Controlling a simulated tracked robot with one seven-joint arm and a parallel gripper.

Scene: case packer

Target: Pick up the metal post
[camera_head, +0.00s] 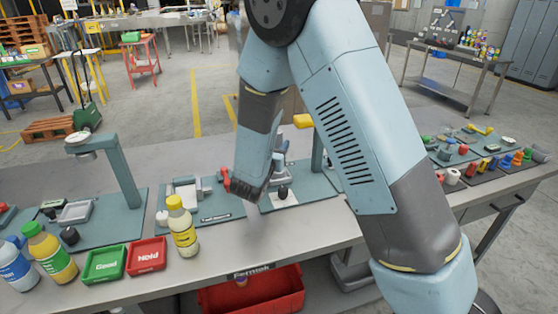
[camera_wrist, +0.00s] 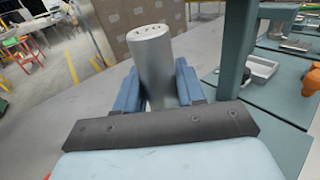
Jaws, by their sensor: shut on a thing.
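In the head view my arm comes down over the middle of the workbench (camera_head: 330,232). The fingers and the post cannot be made out clearly there.
A yellow-capped bottle (camera_head: 182,228) stands left of my arm, with green (camera_head: 104,264) and red (camera_head: 148,255) trays beyond it. A teal stand (camera_head: 122,170) rises at the left. Several small coloured parts lie at the right. A red bin (camera_head: 250,292) sits below the bench edge.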

